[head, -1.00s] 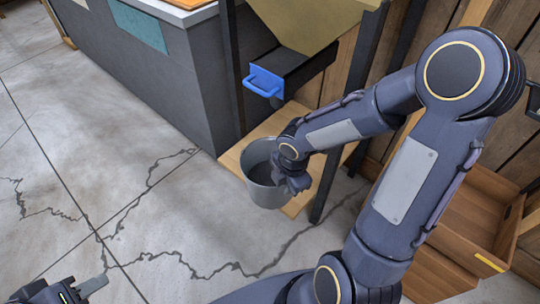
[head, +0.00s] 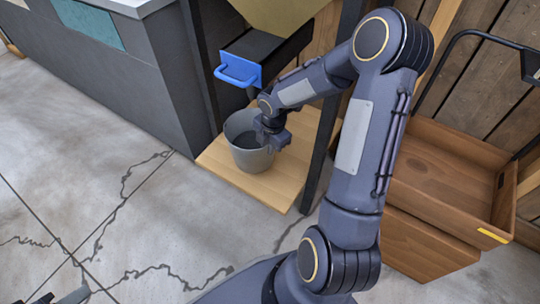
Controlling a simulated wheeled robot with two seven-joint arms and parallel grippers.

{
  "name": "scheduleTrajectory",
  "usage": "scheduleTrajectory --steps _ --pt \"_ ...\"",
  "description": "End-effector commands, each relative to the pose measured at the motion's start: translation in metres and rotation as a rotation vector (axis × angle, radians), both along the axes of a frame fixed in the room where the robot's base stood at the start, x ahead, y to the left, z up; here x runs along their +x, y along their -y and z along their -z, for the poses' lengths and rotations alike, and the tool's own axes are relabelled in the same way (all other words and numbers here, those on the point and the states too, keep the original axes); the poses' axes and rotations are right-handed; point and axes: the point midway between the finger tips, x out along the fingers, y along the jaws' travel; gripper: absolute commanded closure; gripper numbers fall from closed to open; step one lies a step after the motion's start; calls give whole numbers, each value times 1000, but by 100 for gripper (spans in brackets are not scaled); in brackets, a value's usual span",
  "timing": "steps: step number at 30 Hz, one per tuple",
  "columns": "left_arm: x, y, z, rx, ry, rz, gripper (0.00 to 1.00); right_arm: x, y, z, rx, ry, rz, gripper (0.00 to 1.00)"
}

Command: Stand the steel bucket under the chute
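The grey steel bucket (head: 247,158) is upright over the pale wooden board (head: 283,187), below and slightly in front of the chute. The chute is a dark spout (head: 268,47) with a blue handled gate (head: 238,72) at its front, under a tan hopper. My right gripper (head: 272,139) is at the bucket's right rim and appears shut on it; its fingertips are partly hidden. Whether the bucket's base touches the board is hard to tell. My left gripper (head: 74,297) shows only as a small piece at the bottom left edge.
Dark posts (head: 334,125) flank the chute and board. A grey counter (head: 130,75) stands on the left. A wooden crate (head: 440,165) is on the right behind my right arm. The cracked concrete floor (head: 90,190) in front is clear.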

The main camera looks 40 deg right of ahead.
Motion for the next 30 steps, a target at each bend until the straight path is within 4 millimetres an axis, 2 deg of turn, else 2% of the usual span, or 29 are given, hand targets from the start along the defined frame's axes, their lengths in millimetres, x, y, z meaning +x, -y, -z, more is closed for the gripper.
scheduleTrajectory --steps 1,8,15,27,30 --pt "0 0 5 0 0 0 64 4 3 7 0 2 0 100" --pt "0 0 10 0 0 0 64 11 10 17 0 3 1 100" --pt "0 0 26 0 0 0 64 14 12 51 0 2 -1 100" --pt "0 0 27 0 0 0 64 14 12 55 -1 3 -1 100" --pt "0 0 26 0 0 0 64 13 12 54 0 0 0 85"
